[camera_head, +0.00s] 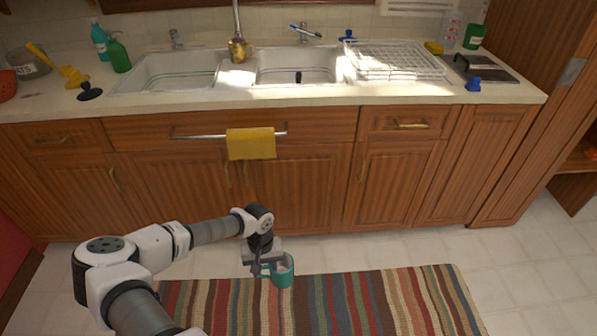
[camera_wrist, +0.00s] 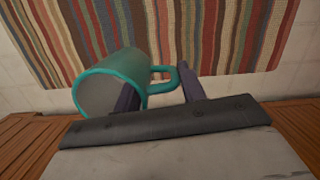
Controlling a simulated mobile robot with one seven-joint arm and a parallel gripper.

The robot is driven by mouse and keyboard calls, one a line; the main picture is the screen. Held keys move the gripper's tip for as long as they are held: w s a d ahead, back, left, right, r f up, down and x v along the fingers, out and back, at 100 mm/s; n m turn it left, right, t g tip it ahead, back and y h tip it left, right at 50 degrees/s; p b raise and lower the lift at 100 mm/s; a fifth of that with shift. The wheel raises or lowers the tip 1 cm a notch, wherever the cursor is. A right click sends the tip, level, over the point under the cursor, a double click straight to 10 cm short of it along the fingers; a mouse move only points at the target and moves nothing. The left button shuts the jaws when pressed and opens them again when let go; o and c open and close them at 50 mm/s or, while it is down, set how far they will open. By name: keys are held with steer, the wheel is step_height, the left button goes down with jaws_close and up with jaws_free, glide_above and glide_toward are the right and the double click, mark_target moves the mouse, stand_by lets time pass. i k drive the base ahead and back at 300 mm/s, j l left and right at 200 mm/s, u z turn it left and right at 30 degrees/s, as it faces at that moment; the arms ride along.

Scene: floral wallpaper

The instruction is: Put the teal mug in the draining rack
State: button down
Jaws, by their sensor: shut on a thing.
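The teal mug (camera_head: 282,271) hangs from my gripper (camera_head: 262,268), above the striped rug and in front of the sink cabinets. In the wrist view the mug (camera_wrist: 112,78) lies to the left, and its handle reaches right between the two fingers of my gripper (camera_wrist: 158,90). One finger is partly hidden by the mug, and the exact contact is hard to see. The draining rack (camera_head: 395,60) is a white wire rack on the counter, right of the sink. It looks empty and stands well away from my gripper, farther back and higher.
A double sink (camera_head: 225,70) is set in the counter (camera_head: 300,98). A yellow towel (camera_head: 251,143) hangs on the cabinet rail. A blue item (camera_head: 473,84), a dark tray (camera_head: 487,68) and a green cup (camera_head: 473,36) stand right of the rack. The striped rug (camera_head: 330,305) is clear.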

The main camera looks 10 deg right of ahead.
mark_target(390, 58)
steer(key=i+j+z, duration=0.1)
steer(key=z, duration=0.65)
steer(key=i+j+z, duration=0.25)
steer(key=j, duration=0.15)
steer(key=i+j+z, duration=0.1)
steer(key=j+z, duration=0.15)
steer(key=i+j, duration=0.1)
steer(key=j, duration=0.2)
steer(key=i+j+z, duration=0.1)
steer(key=j, duration=0.55)
steer(key=i, duration=0.05)
